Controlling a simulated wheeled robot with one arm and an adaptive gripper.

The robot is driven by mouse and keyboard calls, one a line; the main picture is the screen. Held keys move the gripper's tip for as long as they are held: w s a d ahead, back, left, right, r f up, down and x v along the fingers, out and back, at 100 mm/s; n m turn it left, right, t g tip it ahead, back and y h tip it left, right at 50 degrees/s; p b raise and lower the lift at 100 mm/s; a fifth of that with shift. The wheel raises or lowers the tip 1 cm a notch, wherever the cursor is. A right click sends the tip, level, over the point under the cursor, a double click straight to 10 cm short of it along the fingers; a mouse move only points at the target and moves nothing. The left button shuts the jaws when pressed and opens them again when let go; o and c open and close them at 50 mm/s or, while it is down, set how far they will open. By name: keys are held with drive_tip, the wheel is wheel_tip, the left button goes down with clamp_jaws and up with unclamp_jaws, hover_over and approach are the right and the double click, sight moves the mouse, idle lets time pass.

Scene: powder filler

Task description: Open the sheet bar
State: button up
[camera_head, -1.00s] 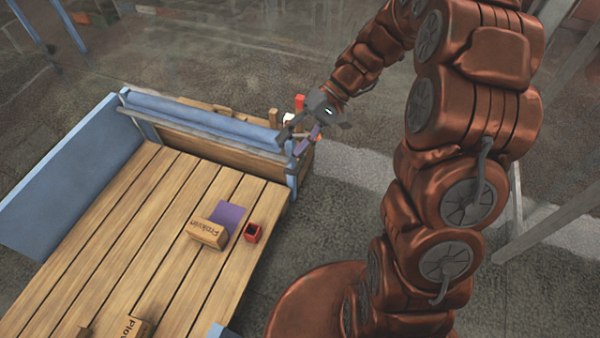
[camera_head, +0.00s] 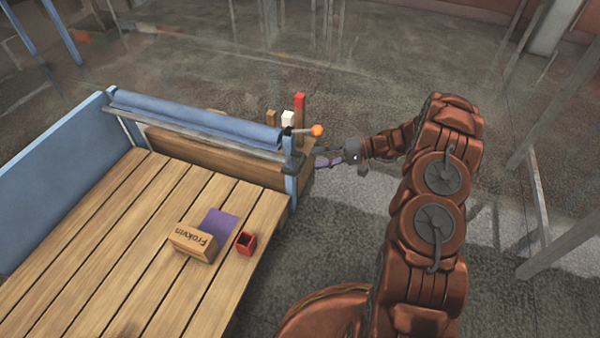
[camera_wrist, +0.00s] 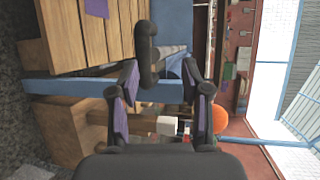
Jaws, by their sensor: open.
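The sheet bar appears to be the thin grey bar (camera_head: 200,132) running along the blue roll (camera_head: 190,113) at the table's back edge. My gripper (camera_head: 325,160) is open and empty, right of the post and below the knob. It also shows in the wrist view (camera_wrist: 160,75).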

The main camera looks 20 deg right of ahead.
sight(300, 165)
drive_tip(key=shift+t, duration=0.3)
drive_tip(key=shift+w+a+f+b, duration=0.4)
drive_tip(key=shift+a+f, duration=0.25)
drive_tip(key=shift+a, duration=0.4)
drive_tip(key=shift+w+a+f+b, duration=0.35)
drive_tip(key=shift+a+f+b, duration=0.2)
drive_tip(key=shift+a, duration=0.45)
drive_tip(key=shift+w+a+f+b, duration=0.4)
drive_tip(key=shift+a+f, duration=0.3)
drive_tip(key=shift+a, duration=0.35)
clamp_jaws()
